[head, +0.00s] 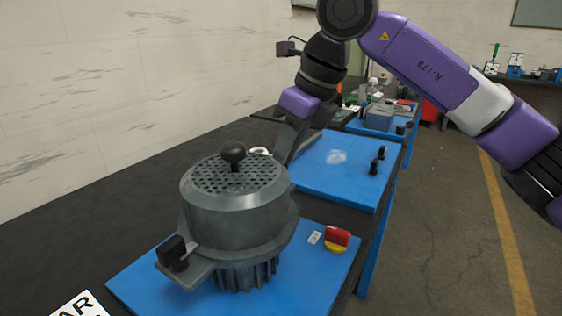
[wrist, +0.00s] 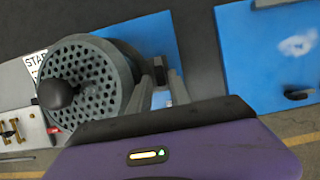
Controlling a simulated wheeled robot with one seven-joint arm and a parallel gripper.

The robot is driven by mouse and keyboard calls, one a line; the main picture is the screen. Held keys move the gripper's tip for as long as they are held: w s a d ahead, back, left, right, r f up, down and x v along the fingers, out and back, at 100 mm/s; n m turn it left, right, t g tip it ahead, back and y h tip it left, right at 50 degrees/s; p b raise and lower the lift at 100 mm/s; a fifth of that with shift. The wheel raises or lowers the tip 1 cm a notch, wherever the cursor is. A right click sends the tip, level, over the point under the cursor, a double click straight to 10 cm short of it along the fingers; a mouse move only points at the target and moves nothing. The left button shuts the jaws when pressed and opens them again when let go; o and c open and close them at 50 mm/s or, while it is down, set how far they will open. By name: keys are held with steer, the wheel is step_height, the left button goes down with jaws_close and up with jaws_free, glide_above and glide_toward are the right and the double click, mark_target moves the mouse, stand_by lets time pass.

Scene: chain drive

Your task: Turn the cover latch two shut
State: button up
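The round grey cover (head: 236,205) has a perforated top and a black knob, and it also shows in the wrist view (wrist: 108,62). One latch with a black handle (head: 173,252) sticks out at its front left in the head view. My gripper (head: 284,150) is low behind the cover's far right side, its tips hidden by the cover. In the wrist view, my two grey fingers (wrist: 161,84) stand apart beside the cover, with a small dark part (wrist: 160,74), perhaps another latch handle, between them. I cannot tell whether they touch it, or which latch is number two.
The housing stands on a blue plate (head: 318,278) with a red and yellow switch (head: 337,240) at its right. A second blue plate (head: 335,180) with black knobs (head: 376,160) lies behind. A white lettered sign (head: 80,304) is at the front left. Open floor is to the right.

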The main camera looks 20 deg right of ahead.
steer(key=shift+x, duration=1.05)
jaws_close()
